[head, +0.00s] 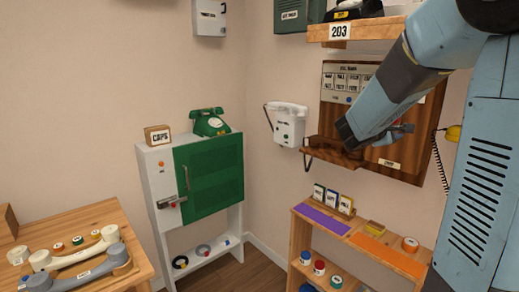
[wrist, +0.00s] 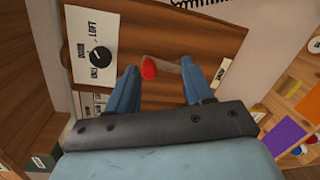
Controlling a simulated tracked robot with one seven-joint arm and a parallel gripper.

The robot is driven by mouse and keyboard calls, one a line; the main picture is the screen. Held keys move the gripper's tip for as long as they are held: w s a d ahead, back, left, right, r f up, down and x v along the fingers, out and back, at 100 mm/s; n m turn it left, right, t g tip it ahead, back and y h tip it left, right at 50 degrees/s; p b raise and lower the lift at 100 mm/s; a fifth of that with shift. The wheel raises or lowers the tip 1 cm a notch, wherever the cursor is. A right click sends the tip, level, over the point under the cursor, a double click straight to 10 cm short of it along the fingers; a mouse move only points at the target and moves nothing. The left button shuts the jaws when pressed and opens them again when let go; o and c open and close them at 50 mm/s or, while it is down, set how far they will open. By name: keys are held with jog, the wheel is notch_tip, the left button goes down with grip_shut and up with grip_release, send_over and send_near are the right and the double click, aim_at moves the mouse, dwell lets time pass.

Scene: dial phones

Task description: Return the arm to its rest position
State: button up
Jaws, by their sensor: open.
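My gripper (wrist: 160,82) is open, its two blue fingers spread apart in the wrist view. A small red-tipped brown piece (wrist: 149,68) shows between the fingers in that view; I see no grip on it. In the head view my blue arm reaches down and left from the upper right. Its dark end is in front of a wooden wall board (head: 411,168) and close to a small brown shelf (head: 325,153). The fingers are mostly hidden there. A white plate with a black dial (wrist: 100,58) marked LOFT is left of the fingers in the wrist view.
A white wall phone (head: 290,127) hangs to the left. A low shelf (head: 300,238) with coloured strips stands below. A green phone (head: 209,123) rests on a cabinet (head: 157,170). A table (head: 103,210) holds handsets at left.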

jog(key=s+a+f+m+g+y, duration=0.2)
jog(key=s+m, duration=0.2)
jog(key=s, duration=0.4)
jog(key=s+a+f+m+g+y, duration=0.1)
jog(key=s+a+m+g+y, duration=0.15)
jog(key=s, duration=0.65)
jog(key=s+a+f+m+y, duration=0.1)
jog(key=s+a+m+y, duration=0.1)
jog(key=s+a+y, duration=0.3)
jog(key=s+a+f+m+t+y, duration=0.1)
jog(key=s+a+y, duration=0.4)
jog(key=a, duration=0.5)
jog(key=shift+s+a+f+m, duration=0.4)
jog(key=shift+s+f+m, duration=0.35)
jog(key=shift+s+m, duration=0.15)
